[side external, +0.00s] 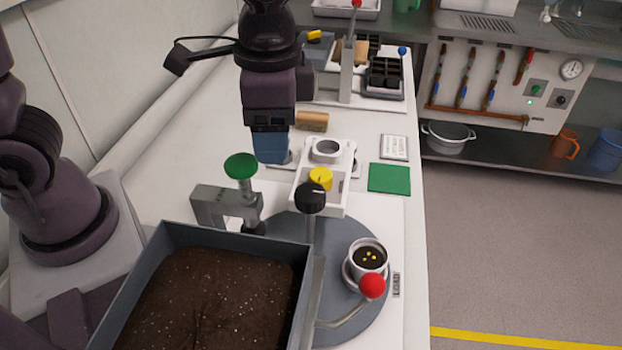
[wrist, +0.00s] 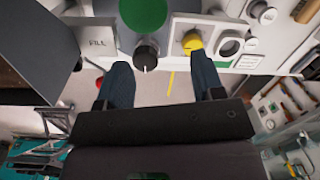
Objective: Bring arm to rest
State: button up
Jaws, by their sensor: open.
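My gripper (side external: 270,150) hangs fingers down above the white bench, behind the green knob and left of the white fixture with a round ring (side external: 327,151). In the wrist view my gripper (wrist: 162,80) shows two dark blue fingers spread well apart with nothing between them. Beyond the fingertips in that view are a black knob (wrist: 146,53), a yellow knob (wrist: 193,42) and a green disc (wrist: 142,14). The fingers look clear of these things; the exact height above the bench is hard to tell.
A soil-filled tray (side external: 305,268) stands in front. A grey turntable (side external: 285,232) bears a cup (side external: 368,258) with yellow seeds, beside a red-knobbed lever (side external: 372,286). A green-knobbed clamp (side external: 240,166) stands left. A green mat (side external: 389,178) and seedling trays (side external: 385,76) lie farther back.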

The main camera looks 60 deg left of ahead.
jog(key=s+a+r+n+t, duration=0.5)
jog(key=s+a+r, duration=0.2)
jog(key=a, duration=0.3)
jog(key=shift+r+n+h, duration=0.3)
jog(key=shift+r+n, duration=0.05)
jog(key=shift+n, duration=0.05)
